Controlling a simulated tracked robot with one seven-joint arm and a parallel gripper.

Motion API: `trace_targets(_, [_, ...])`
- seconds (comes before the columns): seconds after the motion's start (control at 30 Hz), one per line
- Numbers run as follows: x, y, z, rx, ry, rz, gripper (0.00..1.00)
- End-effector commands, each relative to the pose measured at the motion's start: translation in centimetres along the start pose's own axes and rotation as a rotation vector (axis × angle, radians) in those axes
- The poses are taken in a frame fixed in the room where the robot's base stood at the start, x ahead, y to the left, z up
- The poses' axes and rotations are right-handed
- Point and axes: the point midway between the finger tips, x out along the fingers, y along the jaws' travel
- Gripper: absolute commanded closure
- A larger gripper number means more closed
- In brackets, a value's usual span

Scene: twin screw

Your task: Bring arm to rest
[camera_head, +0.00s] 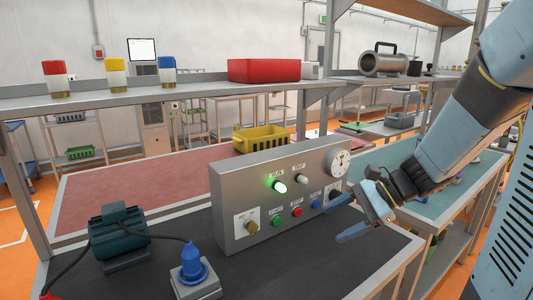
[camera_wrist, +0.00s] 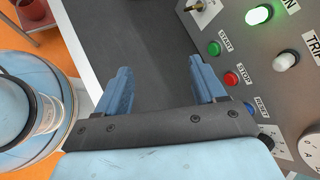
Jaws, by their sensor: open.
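My gripper (camera_head: 348,217) is at the right end of the grey control box (camera_head: 235,185), in front of its face and above the dark bench mat. In the wrist view, my gripper (camera_wrist: 158,92) has its two blue fingers apart with nothing between them. The box carries a glowing green lamp (camera_head: 280,187), an unlit white lamp (camera_head: 302,179), a green start button (camera_head: 277,221), a red button (camera_head: 297,212), a blue reset button (camera_head: 315,204), a rotary switch (camera_head: 246,224) and a dial (camera_head: 340,161). Whether a finger touches the box is unclear.
A green motor (camera_head: 118,236) and a blue plug on a socket (camera_head: 194,268) stand at the bench's left. A yellow crate (camera_head: 262,138) is behind the box. A shelf above holds a red bin (camera_head: 264,70) and several capped jars. The dark mat (camera_head: 290,270) is clear in front.

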Motion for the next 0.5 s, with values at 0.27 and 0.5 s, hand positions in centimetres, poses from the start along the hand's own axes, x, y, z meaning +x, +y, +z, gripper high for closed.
trace_targets(0.27, [-1.9,3.4,3.0,-0.399,0.23,0.206,0.31])
trace_targets(0.5, [-4.8,5.4,4.6,-0.738,0.44,0.363,0.31])
